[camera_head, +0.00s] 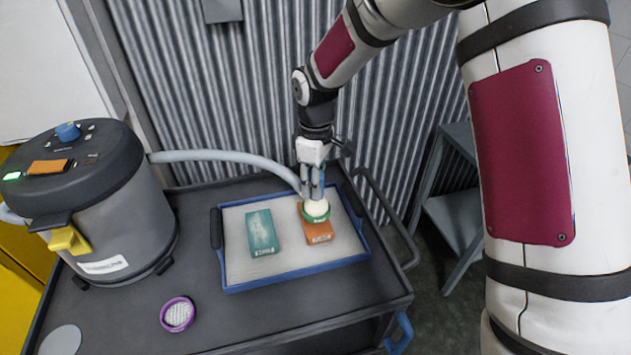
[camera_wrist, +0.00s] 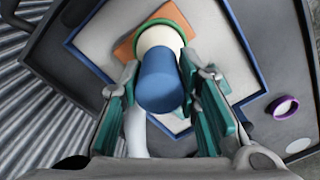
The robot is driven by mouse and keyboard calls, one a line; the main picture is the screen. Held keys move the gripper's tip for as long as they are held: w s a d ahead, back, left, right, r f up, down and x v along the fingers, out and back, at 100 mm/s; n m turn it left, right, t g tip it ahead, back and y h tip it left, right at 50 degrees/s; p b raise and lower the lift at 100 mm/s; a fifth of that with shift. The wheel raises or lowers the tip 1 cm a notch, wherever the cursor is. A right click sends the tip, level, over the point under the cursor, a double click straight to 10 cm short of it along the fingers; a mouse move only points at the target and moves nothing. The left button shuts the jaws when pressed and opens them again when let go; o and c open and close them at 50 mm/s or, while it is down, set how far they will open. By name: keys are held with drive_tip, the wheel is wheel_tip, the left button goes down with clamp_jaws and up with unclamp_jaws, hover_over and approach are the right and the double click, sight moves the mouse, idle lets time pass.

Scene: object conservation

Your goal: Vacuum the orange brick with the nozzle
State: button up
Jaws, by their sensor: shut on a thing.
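The orange brick (camera_head: 318,232) lies on the right half of a blue-rimmed tray (camera_head: 295,284), under the nozzle. The nozzle (camera_head: 316,210) has a cream head with a green rim and a blue grip, which shows in the wrist view (camera_wrist: 160,82). My gripper (camera_head: 313,180) is shut on the nozzle, its teal fingers on both sides of the blue grip in the wrist view (camera_wrist: 163,100). The nozzle's green rim is over the orange brick's top; I cannot tell whether it touches. Part of the brick shows in the wrist view (camera_wrist: 126,48), the rest hidden by the nozzle.
A teal brick (camera_head: 262,232) lies on the tray's left half. A grey vacuum (camera_head: 110,200) with a blue knob stands at left, its hose (camera_head: 220,157) running to the nozzle. A purple-rimmed disc (camera_head: 177,314) and a grey disc (camera_head: 62,341) lie on the dark cart top (camera_head: 250,313). A corrugated wall rises behind.

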drive_tip(key=shift+s, duration=0.25)
drive_tip(key=shift+s+d+p, duration=0.1)
drive_tip(key=shift+s+p, duration=0.2)
drive_tip(key=shift+p, duration=0.05)
drive_tip(key=shift+s+d, duration=0.1)
drive_tip(key=shift+s, duration=0.25)
drive_tip(key=shift+s+p, duration=0.35)
drive_tip(key=shift+p, duration=0.1)
drive_tip(key=shift+s+d, duration=0.1)
drive_tip(key=shift+s, duration=0.1)
drive_tip(key=shift+r, duration=0.15)
wheel_tip(320, 180, up, 7)
drive_tip(key=p, duration=0.1)
drive_tip(key=shift+p, duration=0.3)
idle(0.4)
idle(0.4)
